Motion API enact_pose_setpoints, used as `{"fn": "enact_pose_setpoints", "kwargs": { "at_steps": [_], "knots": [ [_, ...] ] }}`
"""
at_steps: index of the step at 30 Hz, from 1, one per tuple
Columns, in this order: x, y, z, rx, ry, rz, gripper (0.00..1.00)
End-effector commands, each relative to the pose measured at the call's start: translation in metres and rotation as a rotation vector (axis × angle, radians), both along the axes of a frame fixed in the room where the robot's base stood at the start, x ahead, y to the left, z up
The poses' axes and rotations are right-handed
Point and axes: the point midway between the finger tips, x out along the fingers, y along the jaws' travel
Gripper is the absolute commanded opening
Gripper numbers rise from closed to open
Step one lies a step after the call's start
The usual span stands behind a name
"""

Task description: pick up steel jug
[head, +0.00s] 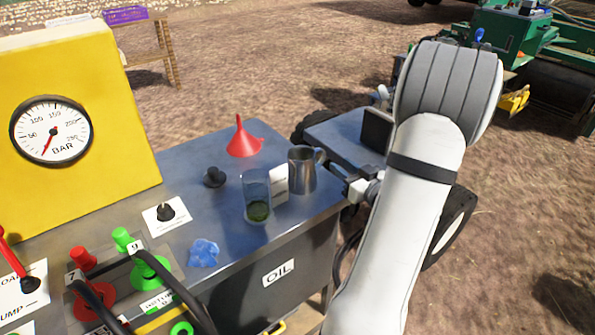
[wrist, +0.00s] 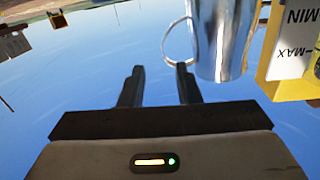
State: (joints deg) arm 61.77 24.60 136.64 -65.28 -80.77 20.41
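The steel jug (head: 302,172) stands upright on the blue-grey bench top near its right edge, its handle on the right side. In the wrist view the jug (wrist: 223,40) is at the top, right of centre, with its ring-shaped handle on its left. My gripper (wrist: 158,77) is open and empty. Its right fingertip appears close to the bottom of the handle; I cannot tell whether they touch. In the head view my gripper (head: 343,178) is just right of the jug, small and partly hidden by my arm.
A glass with dark green liquid (head: 257,195) and a white card (head: 279,184) stand left of the jug. A red funnel (head: 243,138) is behind, a black knob (head: 214,177) further left. A yellow MIN/MAX-marked object (wrist: 293,60) is right of the jug in the wrist view.

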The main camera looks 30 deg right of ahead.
Motion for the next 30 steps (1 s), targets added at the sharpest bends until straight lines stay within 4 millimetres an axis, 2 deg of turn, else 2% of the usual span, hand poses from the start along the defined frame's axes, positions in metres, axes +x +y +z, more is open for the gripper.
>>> {"fn": "enact_pose_setpoints", "kwargs": {
  "at_steps": [2,11,19,28,30],
  "knots": [
    [0.0,-0.001,-0.002,0.011,-0.015,0.006,0.3],
    [0.03,0.0,-0.002,0.012,-0.019,0.003,0.3],
    [0.066,0.003,-0.004,0.011,-0.019,-0.002,0.3],
    [0.07,0.002,-0.004,0.011,-0.018,-0.005,0.3],
    [0.07,0.002,-0.004,0.011,-0.018,-0.005,0.24]
  ]
}}
